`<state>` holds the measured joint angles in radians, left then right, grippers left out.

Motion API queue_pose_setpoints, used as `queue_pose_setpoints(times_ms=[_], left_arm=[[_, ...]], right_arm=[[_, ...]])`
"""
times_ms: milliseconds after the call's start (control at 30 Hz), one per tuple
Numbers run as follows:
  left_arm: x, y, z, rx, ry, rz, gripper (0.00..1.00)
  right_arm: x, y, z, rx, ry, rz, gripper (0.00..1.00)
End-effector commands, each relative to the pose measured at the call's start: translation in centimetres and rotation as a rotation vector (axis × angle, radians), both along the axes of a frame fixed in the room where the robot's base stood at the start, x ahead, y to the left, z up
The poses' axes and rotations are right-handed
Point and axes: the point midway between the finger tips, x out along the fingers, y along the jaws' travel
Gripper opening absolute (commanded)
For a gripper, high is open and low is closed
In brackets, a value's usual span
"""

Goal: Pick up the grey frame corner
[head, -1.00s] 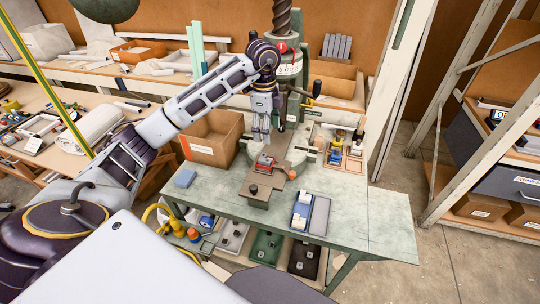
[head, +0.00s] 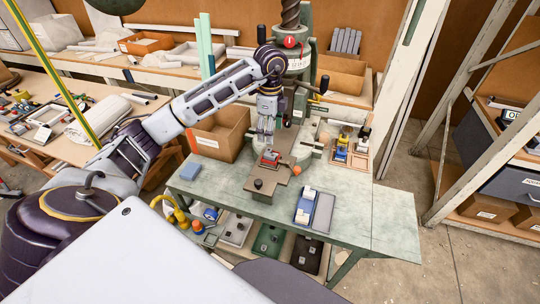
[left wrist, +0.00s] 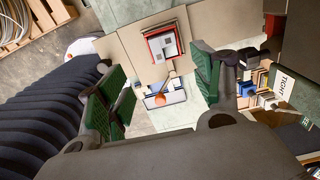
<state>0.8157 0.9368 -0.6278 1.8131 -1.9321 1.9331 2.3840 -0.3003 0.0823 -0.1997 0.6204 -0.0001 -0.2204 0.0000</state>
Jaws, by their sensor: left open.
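A small grey piece, which looks like the grey frame corner (left wrist: 165,45), lies in a red-edged holder (left wrist: 151,36) under the press. The holder also shows in the head view (head: 269,157); detail there is too small to tell the piece's shape. My left gripper (head: 266,141) points down just above the holder, its fingers apart. In the left wrist view the open green-padded fingers (left wrist: 158,88) have nothing between them, and the holder lies beyond the fingertips. My right gripper is not in view.
The green press (head: 302,75) rises close behind my gripper, with a lever handle (head: 323,85) on its right. A brown plate with a dark knob (head: 258,184) stands in front.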

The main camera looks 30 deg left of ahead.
Motion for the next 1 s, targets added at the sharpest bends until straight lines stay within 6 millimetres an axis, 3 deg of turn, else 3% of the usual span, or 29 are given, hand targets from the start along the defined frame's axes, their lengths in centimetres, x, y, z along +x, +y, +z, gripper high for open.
queue_pose_setpoints(times_ms=[400, 1000], left_arm=[[0.0, 0.0, -4.6, 0.001, 0.001, 0.001, 0.66], [0.2, 0.1, -5.7, 0.000, 0.002, 0.000, 0.66]], right_arm=[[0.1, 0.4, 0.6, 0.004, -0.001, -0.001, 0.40], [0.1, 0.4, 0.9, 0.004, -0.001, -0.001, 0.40]])
